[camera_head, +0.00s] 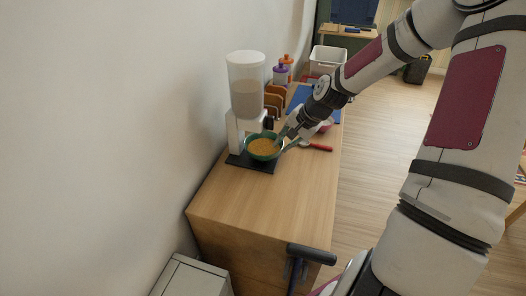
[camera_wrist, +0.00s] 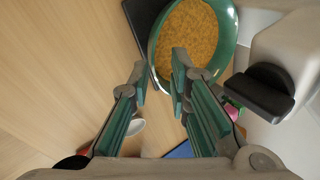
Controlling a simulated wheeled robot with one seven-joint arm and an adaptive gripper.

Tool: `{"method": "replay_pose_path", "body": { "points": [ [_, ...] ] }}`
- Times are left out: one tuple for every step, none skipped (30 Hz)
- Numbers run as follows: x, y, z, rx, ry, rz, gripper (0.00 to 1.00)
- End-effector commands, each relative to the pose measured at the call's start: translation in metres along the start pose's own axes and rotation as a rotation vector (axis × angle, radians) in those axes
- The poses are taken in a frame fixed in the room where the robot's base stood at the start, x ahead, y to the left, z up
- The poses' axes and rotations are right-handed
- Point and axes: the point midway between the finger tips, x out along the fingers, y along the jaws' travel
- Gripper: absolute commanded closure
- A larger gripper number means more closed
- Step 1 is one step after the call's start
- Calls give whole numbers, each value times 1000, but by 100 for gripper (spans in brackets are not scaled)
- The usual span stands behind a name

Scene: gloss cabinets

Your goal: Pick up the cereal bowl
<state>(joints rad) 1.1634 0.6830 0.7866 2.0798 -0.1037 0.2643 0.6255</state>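The cereal bowl (camera_head: 262,158) is green and full of yellow-orange cereal. It sits upright on the dark base of the cereal dispenser (camera_head: 246,75). The bowl's green wall (camera_wrist: 231,22) also shows at the top of the wrist view. My gripper (camera_head: 284,141) is at the bowl's right side in the head view. In the wrist view my gripper (camera_wrist: 160,72) is open, with a gap between its fingers. One fingertip overlaps the cereal and the other lies outside the rim, so they appear to straddle the near rim. I cannot tell whether either touches it.
A red-handled utensil (camera_head: 317,147) lies right of the bowl. Behind are a brown rack (camera_head: 274,103), bottles with purple (camera_head: 281,74) and orange tops, a blue item (camera_head: 301,96) and a white bin (camera_head: 325,58). The wooden counter (camera_head: 255,205) is clear in front. A wall borders its left.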

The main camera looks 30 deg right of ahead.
Motion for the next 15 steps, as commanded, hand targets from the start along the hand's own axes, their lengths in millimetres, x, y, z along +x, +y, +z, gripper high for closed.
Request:
{"method": "replay_pose_path", "body": {
  "points": [
    [3,0,0,0,-1,0,82],
    [4,0,0,0,-1,0,82],
    [6,0,1,0,-1,0,82],
    [7,0,1,0,-1,0,82],
    [8,0,1,-1,-1,0,82],
    [11,0,2,-1,-1,0,82],
    [14,0,2,-2,-1,0,82],
    [17,1,3,-2,-2,1,82],
    [23,1,5,-1,-3,1,82],
    [27,1,6,-2,-3,1,82],
    [32,1,7,-3,-3,1,82],
    [38,2,8,-2,-4,1,82],
    [43,2,8,-1,-3,1,82],
    [47,1,7,-2,-2,1,82],
    [52,2,7,-2,-1,0,82]
  ]
}}
